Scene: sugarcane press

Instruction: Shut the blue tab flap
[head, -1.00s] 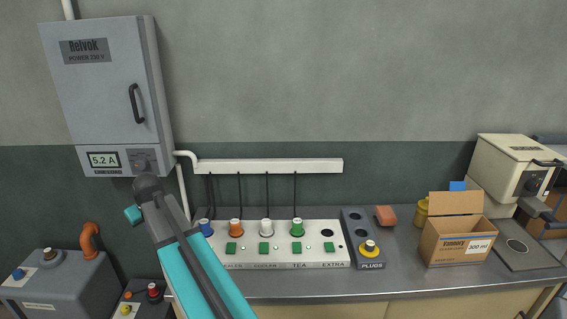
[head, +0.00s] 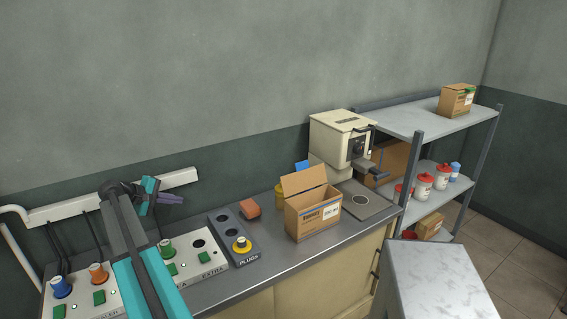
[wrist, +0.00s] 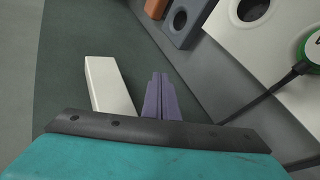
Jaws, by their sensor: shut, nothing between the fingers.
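A cardboard box (head: 318,219) stands open on the counter in the head view. A tan flap (head: 303,181) stands raised along its back edge. A small blue piece (head: 301,166) shows just behind the top of that flap; most of it is hidden, and I cannot tell whether it is joined to the flap. My gripper (head: 173,199), with purple fingers, is in the air over the left part of the counter, well left of the box and touching nothing. In the wrist view its fingers (wrist: 161,97) are together and empty. The box is not in the wrist view.
A plug panel (head: 188,262) and a grey plug block (head: 232,238) lie on the counter between my arm and the box. A reddish block (head: 250,208) and a yellow canister (head: 280,195) stand near the box. A cream press (head: 340,140) is behind it. A marble-topped stand (head: 440,275) is at front right.

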